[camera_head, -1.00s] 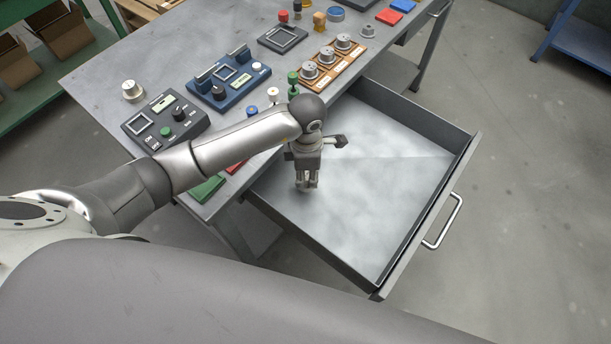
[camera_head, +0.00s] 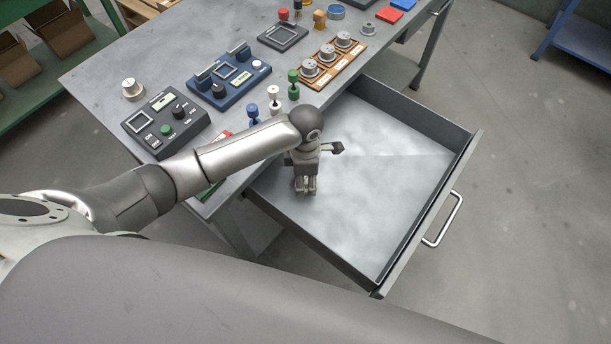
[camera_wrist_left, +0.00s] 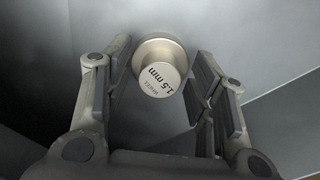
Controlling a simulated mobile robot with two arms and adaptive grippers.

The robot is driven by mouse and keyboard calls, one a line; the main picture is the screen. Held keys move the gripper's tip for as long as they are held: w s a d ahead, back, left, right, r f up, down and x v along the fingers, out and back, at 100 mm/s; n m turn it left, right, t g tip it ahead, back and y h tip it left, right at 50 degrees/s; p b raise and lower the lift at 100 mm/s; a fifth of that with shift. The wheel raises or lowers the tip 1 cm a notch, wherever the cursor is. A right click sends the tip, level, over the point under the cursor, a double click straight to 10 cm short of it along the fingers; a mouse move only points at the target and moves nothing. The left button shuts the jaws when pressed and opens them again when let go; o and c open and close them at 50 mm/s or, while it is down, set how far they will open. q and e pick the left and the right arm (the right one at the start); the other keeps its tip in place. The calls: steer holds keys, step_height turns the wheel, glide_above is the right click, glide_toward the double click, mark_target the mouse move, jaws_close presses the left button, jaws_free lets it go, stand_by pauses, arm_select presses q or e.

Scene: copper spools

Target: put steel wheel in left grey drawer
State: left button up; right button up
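The steel wheel (camera_wrist_left: 160,68), a pale metal disc with a smaller raised face marked 1.5 mm, shows in the left wrist view between the fingers of my left gripper (camera_wrist_left: 163,85). The fingers stand apart on either side of it, with the right finger clear of it; whether the left one touches is hard to tell. In the head view my left gripper (camera_head: 305,190) points down inside the open grey drawer (camera_head: 385,215), near its left side. The wheel is hidden there. My right gripper is not in view.
The grey workbench (camera_head: 100,70) carries a dark control box (camera_head: 165,125), a blue control box (camera_head: 228,80), an orange rack (camera_head: 330,66) of metal spools, and coloured pegs. The drawer's middle and right are empty. Its handle (camera_head: 442,220) sticks out over the floor.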

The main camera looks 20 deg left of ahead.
mark_target(305, 178)
arm_select(q)
step_height(305, 178, up, 12)
steer(key=shift+r+b, duration=0.2)
steer(key=shift+b, duration=0.2)
stand_by(0.7)
